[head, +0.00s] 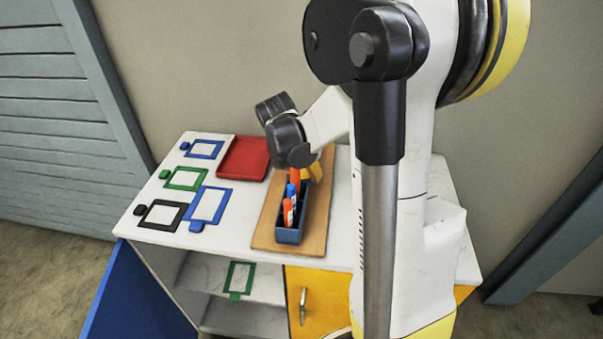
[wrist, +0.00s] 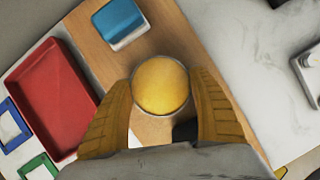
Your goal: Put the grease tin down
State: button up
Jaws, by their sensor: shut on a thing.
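The grease tin (wrist: 161,86), seen from above as a round yellow lid with a pale rim, sits between the two yellow fingers of my gripper (wrist: 163,106) in the wrist view. The fingers are shut on its sides. Below it is the wooden board (wrist: 190,48). I cannot tell whether the tin touches the board or is held above it. In the head view my gripper (head: 314,172) is over the back part of the wooden board (head: 264,232), behind the pen holder; the tin is not clearly visible there.
A dark blue holder (head: 288,236) with several markers stands on the board. A blue block with a white face (wrist: 121,22) lies near the tin. A red tray (head: 244,158) is left of the board. Several coloured frames, including a blue one (head: 210,204), lie farther left on the white top.

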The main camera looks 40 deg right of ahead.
jog(key=o, duration=1.4)
jog(key=shift+o, duration=0.2)
jog(key=p+v, duration=0.4)
jog(key=v, duration=0.8)
jog(key=shift+s+r, duration=0.1)
jog(key=shift+r, duration=0.05)
